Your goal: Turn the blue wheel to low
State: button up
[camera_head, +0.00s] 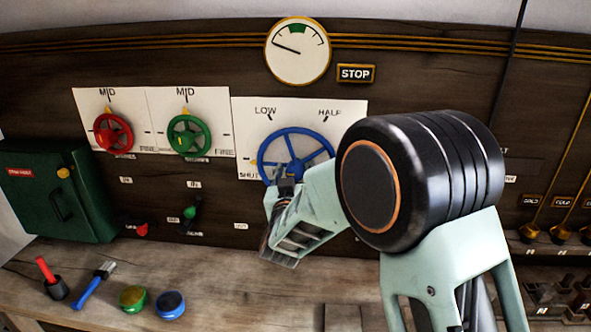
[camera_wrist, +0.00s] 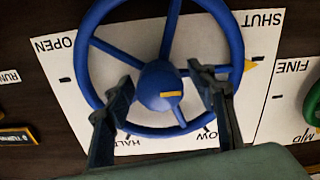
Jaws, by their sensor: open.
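The blue wheel (camera_head: 318,150) is mounted on a white plate (camera_head: 245,112) marked LOW, HALF and SHUT in the head view. Its yellow pointer (camera_head: 253,163) is at the left, by SHUT. In the wrist view the blue wheel (camera_wrist: 88,50) appears turned over, with its yellow pointer (camera_wrist: 250,66) at the SHUT side. My gripper (camera_wrist: 161,76) is open, its two fingers on either side of the hub and overlapping the lower rim in view. Whether they touch the wheel I cannot tell. In the head view my gripper (camera_head: 284,180) covers the wheel's lower part.
A red wheel (camera_head: 113,133) and a green wheel (camera_head: 189,136) are left of the blue one, both with pointers at MID. A round gauge (camera_head: 297,51) is above. A green box (camera_head: 58,190) and small tools are at the left on the wooden bench (camera_head: 230,290).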

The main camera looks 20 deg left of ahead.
jog(key=c, duration=1.2)
jog(key=shift+o, duration=0.2)
jog(key=shift+f+m+b, duration=0.2)
jog(key=shift+m+b, duration=0.2)
jog(key=shift+b, duration=0.6)
jog(key=shift+f+b, duration=0.15)
jog(key=shift+b, duration=0.5)
jog(key=m+b, duration=0.3)
jog(key=b, duration=0.3)
jog(key=shift+f+m, duration=0.1)
jog(key=shift+m, duration=0.3)
jog(key=m+b, duration=0.4)
jog(key=b, duration=0.2)
jog(key=m+b, duration=0.2)
jog(key=m, duration=0.1)
jog(key=shift+r+b, duration=0.35)
jog(key=shift+b, duration=0.05)
